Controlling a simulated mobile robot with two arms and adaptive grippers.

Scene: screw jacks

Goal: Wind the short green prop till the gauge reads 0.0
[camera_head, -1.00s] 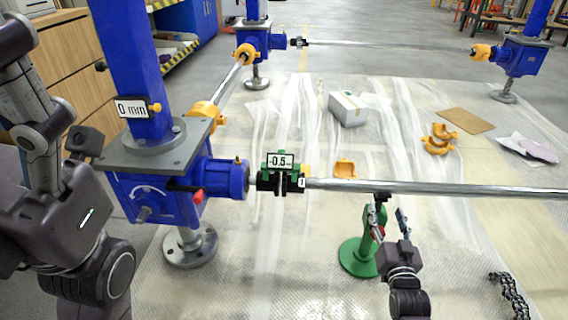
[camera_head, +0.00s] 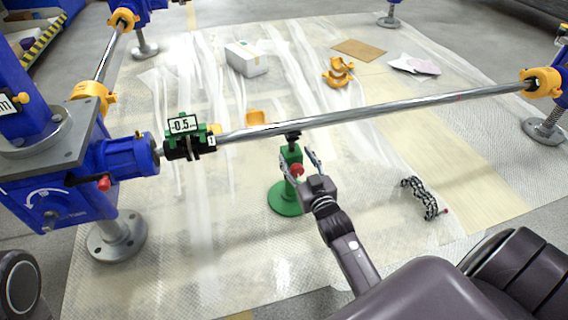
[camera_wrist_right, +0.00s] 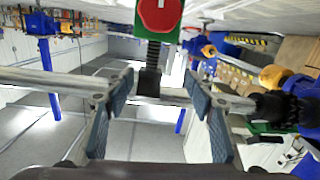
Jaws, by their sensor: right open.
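The short green prop (camera_head: 290,158) stands upright on its round base under the long steel shaft (camera_head: 380,108). Its black head is right at the shaft; I cannot tell whether they touch. A red knob (camera_head: 297,169) is on its side. In the right wrist view a red disc (camera_wrist_right: 160,14) with a white mark shows on the green body, beside the black screw (camera_wrist_right: 151,65). The gauge (camera_head: 183,125), on a green and black clamp at the shaft's left end, reads -0.5. My right gripper (camera_head: 301,165) is open at the prop, fingers spread either side. My left gripper is out of view.
A blue screw jack (camera_head: 60,180) stands at left, its shaft running to an orange coupling (camera_head: 543,82) at right. A black chain (camera_head: 422,197), white box (camera_head: 247,58), orange shells (camera_head: 338,72) and brown sheet (camera_head: 358,49) lie on the plastic-covered floor.

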